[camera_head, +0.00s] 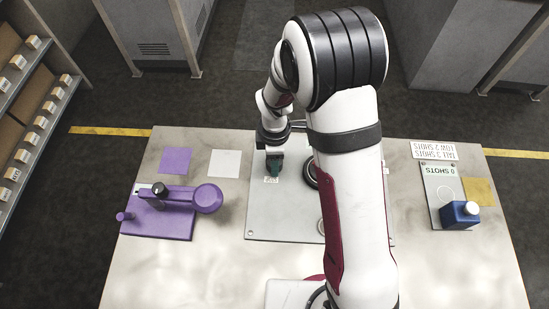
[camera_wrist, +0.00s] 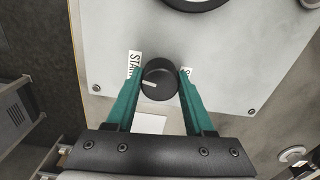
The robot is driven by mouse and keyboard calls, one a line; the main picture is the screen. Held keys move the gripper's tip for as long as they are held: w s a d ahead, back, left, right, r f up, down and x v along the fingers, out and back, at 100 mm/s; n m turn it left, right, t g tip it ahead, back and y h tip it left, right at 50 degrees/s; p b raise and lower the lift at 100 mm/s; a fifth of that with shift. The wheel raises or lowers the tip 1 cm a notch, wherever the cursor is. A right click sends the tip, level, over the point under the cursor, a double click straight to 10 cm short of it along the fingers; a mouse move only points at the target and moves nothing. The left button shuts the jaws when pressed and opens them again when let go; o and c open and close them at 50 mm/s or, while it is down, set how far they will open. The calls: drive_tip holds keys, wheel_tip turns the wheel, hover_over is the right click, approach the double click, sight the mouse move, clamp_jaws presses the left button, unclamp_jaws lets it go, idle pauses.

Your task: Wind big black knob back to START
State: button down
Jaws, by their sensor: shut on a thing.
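The black knob (camera_wrist: 160,79) stands on a light grey plate (camera_wrist: 235,60) in the wrist view. A short white pointer line on its top points toward the left of the picture. My gripper (camera_wrist: 161,84) has its green fingers on either side of the knob, shut on it. A white label reading "STA…" (camera_wrist: 134,62) is beside the left finger, partly covered. Another label starting with "S" (camera_wrist: 186,71) is mostly hidden behind the right finger. In the head view my gripper (camera_head: 274,162) is low over the plate (camera_head: 262,222), hiding the knob.
A dark ring (camera_head: 310,174) on the plate is partly behind my arm. A purple lever fixture (camera_head: 160,222) stands on the table at left. A panel marked "SHOTS" (camera_head: 437,180) with a blue block (camera_head: 460,214) is at right. Purple (camera_head: 175,161) and white (camera_head: 225,163) squares lie at back left.

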drive_tip(key=shift+n, duration=0.9)
drive_tip(key=shift+c, duration=1.4)
unclamp_jaws()
drive_tip(key=shift+r, duration=0.1)
wheel_tip(320, 180, up, 16)
drive_tip(key=shift+f, duration=0.2)
